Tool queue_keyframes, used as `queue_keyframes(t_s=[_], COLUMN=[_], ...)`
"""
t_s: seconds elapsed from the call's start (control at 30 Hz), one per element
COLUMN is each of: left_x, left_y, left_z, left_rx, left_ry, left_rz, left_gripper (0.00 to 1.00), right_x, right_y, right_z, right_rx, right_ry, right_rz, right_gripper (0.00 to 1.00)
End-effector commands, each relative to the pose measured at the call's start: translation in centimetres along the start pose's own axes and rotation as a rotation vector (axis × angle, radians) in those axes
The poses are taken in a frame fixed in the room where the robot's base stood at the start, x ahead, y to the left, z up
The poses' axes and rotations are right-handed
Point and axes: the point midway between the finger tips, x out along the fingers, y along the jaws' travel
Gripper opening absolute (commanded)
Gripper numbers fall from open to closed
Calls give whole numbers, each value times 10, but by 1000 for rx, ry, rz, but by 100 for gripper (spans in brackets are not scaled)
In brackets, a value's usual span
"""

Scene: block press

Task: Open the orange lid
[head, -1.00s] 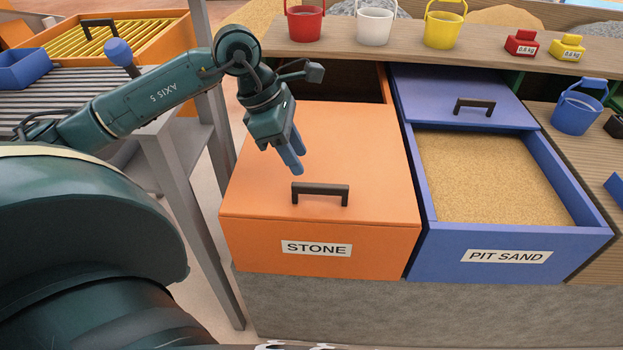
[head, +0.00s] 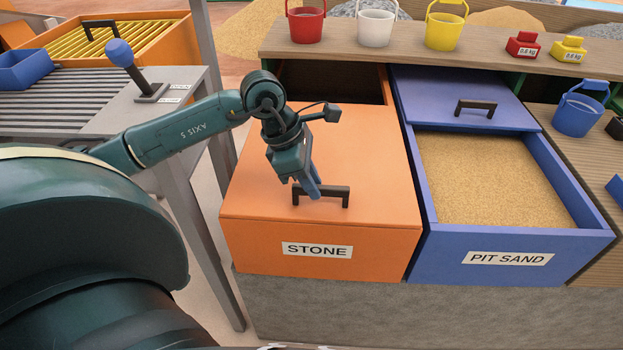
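The orange lid (head: 255,175) lies flat on the orange box labelled STONE (head: 245,250). It covers the box up to the front edge, and a dark gap (head: 345,85) shows behind it. A dark bar handle (head: 338,189) stands near the lid's front. My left gripper (head: 315,192) points down at the handle, with its blue fingers overlapping the handle's middle in the head view. The fingers hide each other, so I cannot tell whether they are apart or closed on the bar. My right gripper is not in view.
A blue box labelled PIT SAND (head: 440,262) stands to the right, its blue lid (head: 435,95) slid back and sand showing. A wooden shelf (head: 400,55) behind carries buckets and weights. A lever (head: 135,70) and a grey post (head: 215,240) stand to the left.

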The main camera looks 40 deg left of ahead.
Motion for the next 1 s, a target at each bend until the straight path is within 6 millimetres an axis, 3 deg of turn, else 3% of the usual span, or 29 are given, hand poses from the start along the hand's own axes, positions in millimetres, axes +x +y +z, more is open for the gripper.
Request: queue_keyframes(t_s=[0.23,0.67,0.87,1.0], left_x=[0,0,0,0], left_y=[0,1,20,48], left_z=[0,0,0,1], left_rx=[0,0,-3,-5], left_ry=[0,0,-1,-2], left_rz=[0,1,5,7], left_gripper=[0,0,0,0], right_x=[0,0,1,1], right_y=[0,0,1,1], right_z=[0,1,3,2], right_rx=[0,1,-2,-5], right_ry=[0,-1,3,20], right_rz=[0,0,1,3], right_gripper=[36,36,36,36])
